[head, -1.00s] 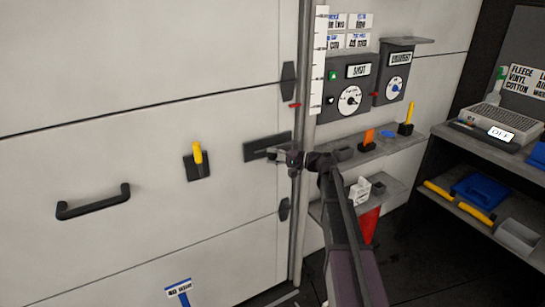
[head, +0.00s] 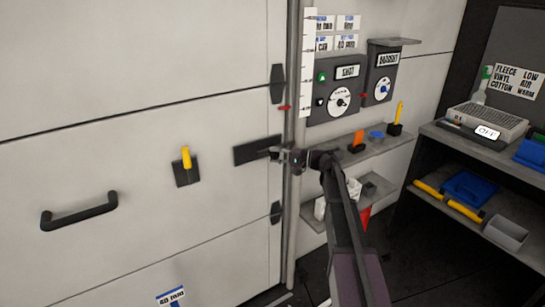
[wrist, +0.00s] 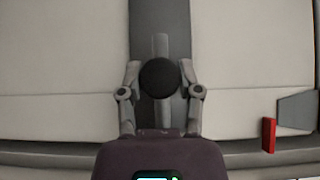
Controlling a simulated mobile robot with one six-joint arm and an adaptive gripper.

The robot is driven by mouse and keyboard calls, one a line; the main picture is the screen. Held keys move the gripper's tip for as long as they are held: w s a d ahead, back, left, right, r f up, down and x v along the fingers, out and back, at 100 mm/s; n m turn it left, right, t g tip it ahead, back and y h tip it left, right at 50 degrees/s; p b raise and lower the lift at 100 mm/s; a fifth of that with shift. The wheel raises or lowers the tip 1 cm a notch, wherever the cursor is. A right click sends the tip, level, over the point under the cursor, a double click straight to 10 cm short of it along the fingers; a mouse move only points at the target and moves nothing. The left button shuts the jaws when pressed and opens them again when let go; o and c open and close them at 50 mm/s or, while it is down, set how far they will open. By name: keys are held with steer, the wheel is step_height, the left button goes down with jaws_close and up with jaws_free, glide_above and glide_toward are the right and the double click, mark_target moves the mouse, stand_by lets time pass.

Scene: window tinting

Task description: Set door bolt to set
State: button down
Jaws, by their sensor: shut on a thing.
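The door bolt is a dark plate (head: 252,151) on the pale door near its right edge, with a black round knob (wrist: 158,78) seen in the wrist view. A grey bar (wrist: 160,46) runs from the knob along the plate. My gripper (head: 280,154) is at the right end of the plate in the head view and partly hides it. In the wrist view my gripper's fingers (wrist: 159,82) close on the knob from both sides.
The door has a black handle (head: 80,211) and a yellow-handled tool (head: 186,158) in a dark holder. A vertical pole (head: 293,200), a small red marker (head: 285,108) and a shelf (head: 345,150) with tools stand close to my arm. Grey shelving (head: 480,150) is at the right.

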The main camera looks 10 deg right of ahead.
steer(key=shift+w+d, duration=0.15)
steer(key=shift+d, duration=0.05)
steer(key=shift+c, duration=1.3)
jaws_free()
steer(key=shift+d, duration=0.1)
steer(key=v, duration=1.1)
steer(key=shift+s+d, duration=0.25)
steer(key=shift+d, duration=0.1)
